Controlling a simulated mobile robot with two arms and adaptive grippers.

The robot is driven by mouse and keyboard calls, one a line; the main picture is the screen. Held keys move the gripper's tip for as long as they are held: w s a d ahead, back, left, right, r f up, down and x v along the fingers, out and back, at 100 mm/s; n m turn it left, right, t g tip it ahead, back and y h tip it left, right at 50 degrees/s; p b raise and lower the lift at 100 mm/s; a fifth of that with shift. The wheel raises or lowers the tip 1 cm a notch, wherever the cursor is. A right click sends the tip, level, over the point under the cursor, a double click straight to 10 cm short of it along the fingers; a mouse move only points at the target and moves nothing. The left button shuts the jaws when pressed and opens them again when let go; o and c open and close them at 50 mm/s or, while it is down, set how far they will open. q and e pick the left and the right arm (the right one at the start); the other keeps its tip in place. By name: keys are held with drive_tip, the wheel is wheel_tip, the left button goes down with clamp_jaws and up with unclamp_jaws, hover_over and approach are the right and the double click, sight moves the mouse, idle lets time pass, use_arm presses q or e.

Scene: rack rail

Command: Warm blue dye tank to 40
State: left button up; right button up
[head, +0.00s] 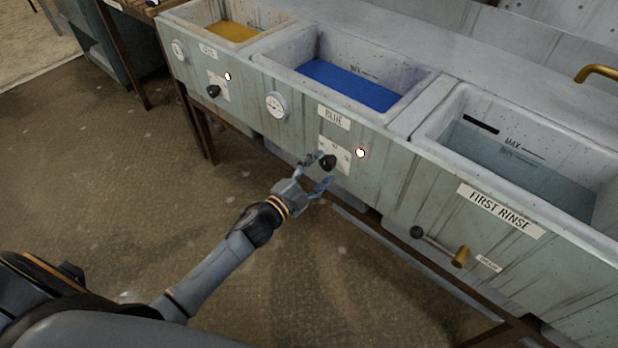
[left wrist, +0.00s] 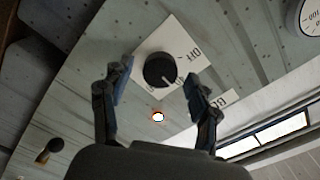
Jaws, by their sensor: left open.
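The blue dye tank (head: 345,84) is the middle basin, holding blue liquid, with a "BLUE" label (head: 334,117) on its front. Below the label is a black knob (head: 327,161) on a white scale plate (head: 336,150); the knob also shows in the left wrist view (left wrist: 160,70). A lit lamp (head: 360,153) is beside the plate. A round dial gauge (head: 277,105) is left of the label; its reading is too small to tell. My left gripper (head: 320,173) is open, its fingers on either side of the knob, apparently not touching it. My right gripper is not in view.
A tank with yellow liquid (head: 233,32) stands to the left, with its own knob (head: 213,91) and lit lamp. The first rinse basin (head: 515,135) is to the right, with a brass-ended drain handle (head: 460,256). Open floor (head: 130,190) lies in front.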

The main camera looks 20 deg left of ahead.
use_arm(q)
drive_tip(key=v, duration=1.1)
drive_tip(key=shift+s, duration=0.3)
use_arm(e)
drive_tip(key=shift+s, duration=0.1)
